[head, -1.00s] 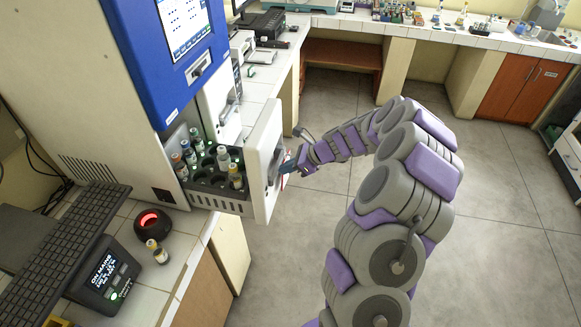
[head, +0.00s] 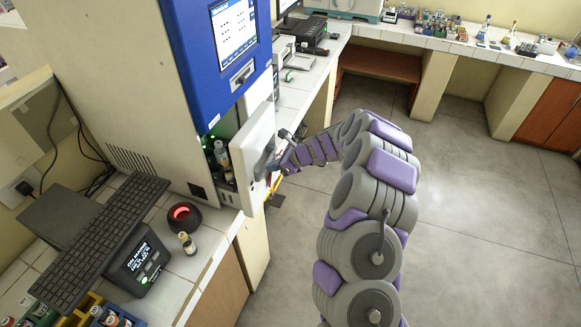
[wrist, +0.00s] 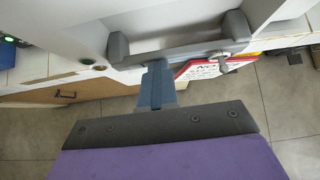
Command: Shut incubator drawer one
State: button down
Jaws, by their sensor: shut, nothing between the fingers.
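The incubator drawer (head: 252,150) has a white front and sits partly out of the blue and cream incubator (head: 212,70). Only a short stretch of its inside shows, with a few capped bottles (head: 221,154) in it. My gripper (head: 284,162) is at the outer face of the drawer front, by its grey handle (head: 265,158). In the wrist view the shut blue fingers (wrist: 157,84) point at the drawer front (wrist: 160,20), just below the grey handle (wrist: 180,46). Whether the fingertips touch it is hard to tell.
A keyboard (head: 90,238), a black device with a display (head: 138,262), a round red-lit device (head: 183,216) and a small vial (head: 187,243) stand on the tiled counter at left. A red and white sign (wrist: 205,68) shows below the drawer. Open floor (head: 470,200) lies at right.

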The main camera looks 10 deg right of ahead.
jog(key=w+a, duration=0.2)
jog(key=a, duration=0.1)
jog(key=w+a+p, duration=0.1)
jog(key=w+a, duration=0.1)
jog(key=a, duration=0.1)
jog(key=w+a+p, duration=0.1)
jog(key=w+a, duration=0.1)
jog(key=a, duration=0.1)
jog(key=shift+a+f, duration=0.1)
jog(key=shift+a, duration=0.15)
jog(key=shift+w+r+p, duration=0.1)
jog(key=shift+r+p, duration=0.1)
jog(key=shift+p, duration=0.1)
jog(key=shift+w, duration=0.2)
jog(key=shift+s+a, duration=0.1)
jog(key=shift+a, duration=0.1)
